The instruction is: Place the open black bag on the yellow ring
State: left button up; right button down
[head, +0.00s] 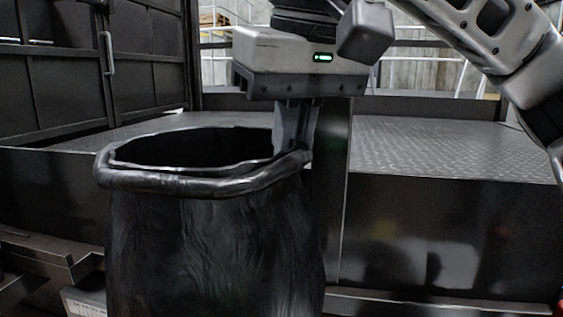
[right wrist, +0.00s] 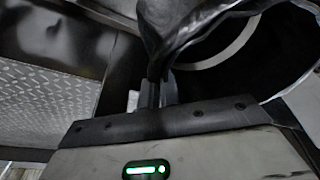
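The open black bag (head: 215,240) stands upright in the head view with its round mouth facing up and a thick rolled rim. My right gripper (head: 295,135) points down at the right side of the rim, with its fingers on it. In the right wrist view the fingers (right wrist: 158,88) close on a fold of the black bag (right wrist: 180,25). I see no clearly yellow ring in either view. My left gripper is out of view.
A metal tread-plate platform (head: 430,145) with a dark front panel (head: 450,235) lies behind and right of the bag. A dark panelled metal gate (head: 60,75) stands at the back left. Dark metal parts (head: 45,260) sit low at the left.

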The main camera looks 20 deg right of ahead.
jog(key=shift+f, duration=0.6)
jog(key=shift+s+r, duration=0.15)
jog(key=shift+f, duration=0.2)
jog(key=c, duration=1.6)
grip_release()
